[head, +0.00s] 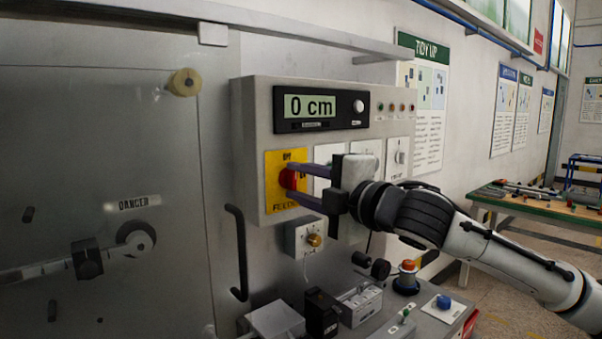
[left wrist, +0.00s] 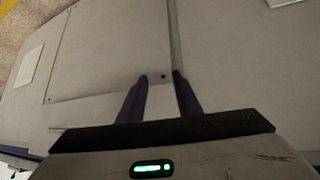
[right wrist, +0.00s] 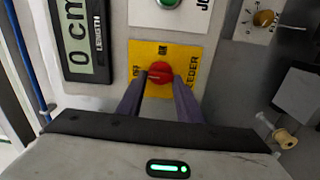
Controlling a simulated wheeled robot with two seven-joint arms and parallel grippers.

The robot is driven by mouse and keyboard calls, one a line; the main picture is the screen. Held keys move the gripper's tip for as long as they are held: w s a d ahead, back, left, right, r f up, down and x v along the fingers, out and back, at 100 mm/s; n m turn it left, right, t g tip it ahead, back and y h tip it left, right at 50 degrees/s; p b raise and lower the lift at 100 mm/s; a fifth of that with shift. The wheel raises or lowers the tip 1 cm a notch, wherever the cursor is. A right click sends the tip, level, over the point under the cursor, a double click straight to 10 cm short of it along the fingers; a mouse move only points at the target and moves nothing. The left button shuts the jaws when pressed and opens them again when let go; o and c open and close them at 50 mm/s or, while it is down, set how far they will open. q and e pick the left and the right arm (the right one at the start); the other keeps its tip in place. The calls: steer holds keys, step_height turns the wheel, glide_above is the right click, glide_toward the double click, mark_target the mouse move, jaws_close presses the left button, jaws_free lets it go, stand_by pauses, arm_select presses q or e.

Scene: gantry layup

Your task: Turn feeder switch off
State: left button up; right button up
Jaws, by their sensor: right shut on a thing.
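The feeder switch is a red rotary knob (head: 288,179) on a yellow plate (head: 273,208) at the lower left of the grey control box. In the right wrist view the red knob (right wrist: 160,74) sits between the fingertips, with "FEEDER" lettering on the yellow plate (right wrist: 187,52). My right gripper (head: 292,184) reaches in from the right and is shut on the knob. My left gripper (left wrist: 159,78) shows only in the left wrist view. Its fingers stand a little apart with nothing between them, in front of a plain grey panel.
A display reading "0 cm" (head: 310,106) is above the switch. A small box with a brass knob (head: 314,240) is just below. A black handle (head: 237,252) and the large door marked "DANGER" (head: 90,140) are to the left. A bench (head: 520,205) stands at the right.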

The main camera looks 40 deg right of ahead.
steer(key=shift+f+n, duration=0.1)
steer(key=shift+n, duration=0.3)
steer(key=o, duration=1.1)
steer(key=shift+s, duration=0.1)
steer(key=s+b, duration=0.2)
steer(key=s, duration=0.1)
steer(key=s+b, duration=0.6)
steer(key=s, duration=0.1)
steer(key=shift+d, duration=0.35)
